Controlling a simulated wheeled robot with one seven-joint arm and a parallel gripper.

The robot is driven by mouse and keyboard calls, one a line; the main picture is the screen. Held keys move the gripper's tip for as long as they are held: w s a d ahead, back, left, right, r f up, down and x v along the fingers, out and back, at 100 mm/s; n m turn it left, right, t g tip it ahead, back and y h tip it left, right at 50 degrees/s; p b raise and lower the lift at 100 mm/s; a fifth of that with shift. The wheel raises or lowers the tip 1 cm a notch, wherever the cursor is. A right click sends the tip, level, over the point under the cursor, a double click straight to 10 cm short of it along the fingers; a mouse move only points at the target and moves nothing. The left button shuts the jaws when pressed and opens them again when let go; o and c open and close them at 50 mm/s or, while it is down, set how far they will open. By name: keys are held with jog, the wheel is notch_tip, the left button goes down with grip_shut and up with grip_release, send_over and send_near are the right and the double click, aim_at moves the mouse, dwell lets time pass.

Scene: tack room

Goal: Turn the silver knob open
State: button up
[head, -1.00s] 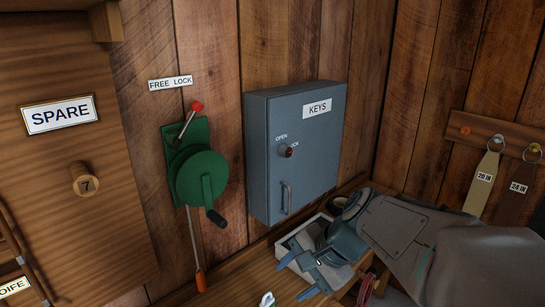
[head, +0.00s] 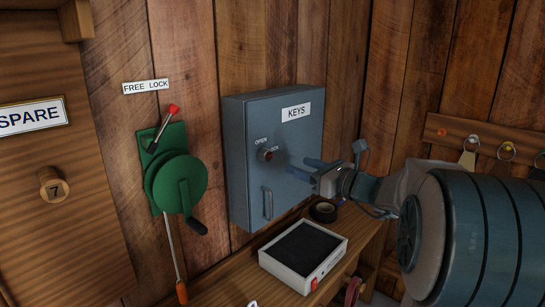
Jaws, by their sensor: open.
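The knob (head: 265,154) is small and round on the front of a grey-blue metal key cabinet (head: 240,190).
A bar handle (head: 267,203) is low on the cabinet door. A green crank winch (head: 180,184) with a red-tipped lever hangs to the left. A white-rimmed box (head: 284,279) and a black tape roll (head: 323,211) rest on the wooden shelf below.

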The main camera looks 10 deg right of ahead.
aim_at(269, 155)
jog(key=p+x, duration=0.1)
jog(key=x, duration=0.9)
jog(key=shift+w+a, duration=0.25)
jog(key=shift+w, duration=0.05)
jog(key=c, duration=0.9)
